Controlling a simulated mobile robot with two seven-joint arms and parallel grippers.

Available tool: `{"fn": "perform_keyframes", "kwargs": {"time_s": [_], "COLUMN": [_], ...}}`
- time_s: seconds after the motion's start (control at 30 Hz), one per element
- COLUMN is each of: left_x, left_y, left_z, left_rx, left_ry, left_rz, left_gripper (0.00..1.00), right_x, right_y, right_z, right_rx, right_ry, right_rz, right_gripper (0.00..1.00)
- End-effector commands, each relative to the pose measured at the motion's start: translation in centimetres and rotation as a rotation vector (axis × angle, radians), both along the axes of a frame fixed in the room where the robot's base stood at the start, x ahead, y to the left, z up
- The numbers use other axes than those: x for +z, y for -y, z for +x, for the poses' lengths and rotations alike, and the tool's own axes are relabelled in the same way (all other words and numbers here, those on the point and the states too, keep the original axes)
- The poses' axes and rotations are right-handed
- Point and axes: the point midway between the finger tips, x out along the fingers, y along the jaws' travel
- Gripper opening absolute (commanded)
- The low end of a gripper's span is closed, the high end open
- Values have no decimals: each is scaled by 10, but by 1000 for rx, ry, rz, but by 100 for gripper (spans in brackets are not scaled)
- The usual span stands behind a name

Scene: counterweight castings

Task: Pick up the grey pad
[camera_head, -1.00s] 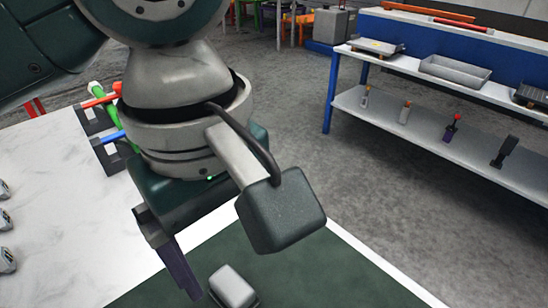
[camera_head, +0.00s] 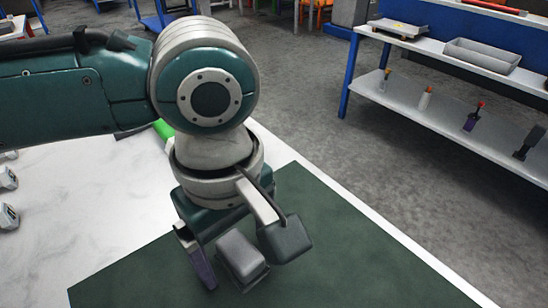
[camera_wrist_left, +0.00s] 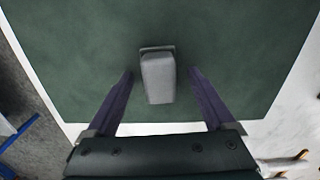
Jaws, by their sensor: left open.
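The grey pad (camera_head: 240,254) is a light grey block with rounded edges on a thin, slightly wider base. It lies on the dark green mat (camera_head: 340,240). My left gripper (camera_head: 232,276) is open above the mat, with one purple finger showing left of the pad; the other is hidden in the head view. In the left wrist view the pad (camera_wrist_left: 158,78) appears between the two fingertips of the open left gripper (camera_wrist_left: 161,72), with a gap on each side. I cannot tell how far down the fingers reach beside it. My right gripper is not in view.
The mat lies on a white table (camera_head: 90,220). Small grey items (camera_head: 8,178) sit at its left edge, and a green object (camera_head: 163,129) shows behind my arm. A blue-legged shelf (camera_head: 440,115) with trays and tools stands beyond the floor at right.

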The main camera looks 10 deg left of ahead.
Motion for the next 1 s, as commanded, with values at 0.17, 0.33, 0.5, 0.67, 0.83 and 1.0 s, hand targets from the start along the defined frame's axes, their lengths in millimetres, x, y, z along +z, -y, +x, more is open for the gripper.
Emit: {"fn": "perform_keyframes", "kwargs": {"time_s": [0.17,0.33,0.5,0.67,0.83,1.0], "left_x": [1,1,1,1,1,1], "left_y": [0,0,0,0,0,0], "left_z": [0,0,0,0,0,0], "left_rx": [0,0,0,0,0,0], "left_ry": [0,0,0,0,0,1], "left_rz": [0,0,0,0,0,-1], "left_gripper": [85,66,47,29,10,0], "right_x": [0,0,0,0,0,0], "right_y": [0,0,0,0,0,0], "right_z": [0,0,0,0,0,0], "right_rx": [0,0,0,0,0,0], "right_ry": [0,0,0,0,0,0], "right_rz": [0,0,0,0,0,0], "right_gripper": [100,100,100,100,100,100]}}
